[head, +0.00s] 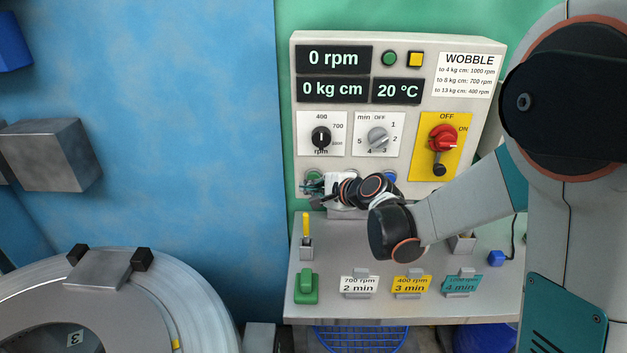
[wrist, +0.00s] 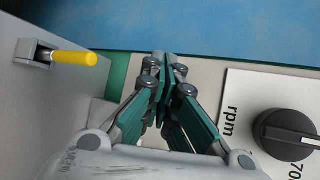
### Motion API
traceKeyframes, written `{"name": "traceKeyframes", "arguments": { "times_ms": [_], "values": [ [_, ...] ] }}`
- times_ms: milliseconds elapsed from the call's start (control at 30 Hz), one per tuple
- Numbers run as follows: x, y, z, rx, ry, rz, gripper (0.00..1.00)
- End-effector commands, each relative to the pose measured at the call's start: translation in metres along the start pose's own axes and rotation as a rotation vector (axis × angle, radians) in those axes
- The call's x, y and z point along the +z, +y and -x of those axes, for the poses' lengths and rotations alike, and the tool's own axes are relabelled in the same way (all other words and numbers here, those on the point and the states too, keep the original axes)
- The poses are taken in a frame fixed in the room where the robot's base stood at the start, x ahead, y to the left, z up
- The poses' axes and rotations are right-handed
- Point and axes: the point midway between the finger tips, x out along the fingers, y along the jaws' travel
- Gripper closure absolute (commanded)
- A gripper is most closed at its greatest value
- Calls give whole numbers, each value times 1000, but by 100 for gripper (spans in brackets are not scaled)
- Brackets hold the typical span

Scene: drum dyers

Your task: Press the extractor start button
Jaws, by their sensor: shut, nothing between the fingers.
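The extractor's control panel (head: 480,120) stands upright against the wall. A green round button (head: 314,176) shows at its lower left, partly covered by my gripper. I cannot read a label on it. My gripper (head: 308,189) is shut and empty, its fingertips close to the panel just below and left of that button. I cannot tell whether they touch. In the wrist view the shut gripper (wrist: 164,62) points at the panel's edge, with the rpm knob (wrist: 284,135) to the right. The button is not visible there, likely hidden by the fingers.
A red switch (head: 442,137) and a timer knob (head: 378,138) sit on the panel. A metal drum (head: 190,305) is at lower left.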

Motion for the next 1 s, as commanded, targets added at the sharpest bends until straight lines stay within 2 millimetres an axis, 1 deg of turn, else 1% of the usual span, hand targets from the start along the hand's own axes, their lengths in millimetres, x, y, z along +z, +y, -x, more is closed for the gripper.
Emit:
{"name": "traceKeyframes", "arguments": {
  "times_ms": [233, 1000],
  "values": [
    [-4, -4, -5, 0, 0, 0, 100],
    [-6, -6, -8, 0, 0, 0, 100]
  ]
}}
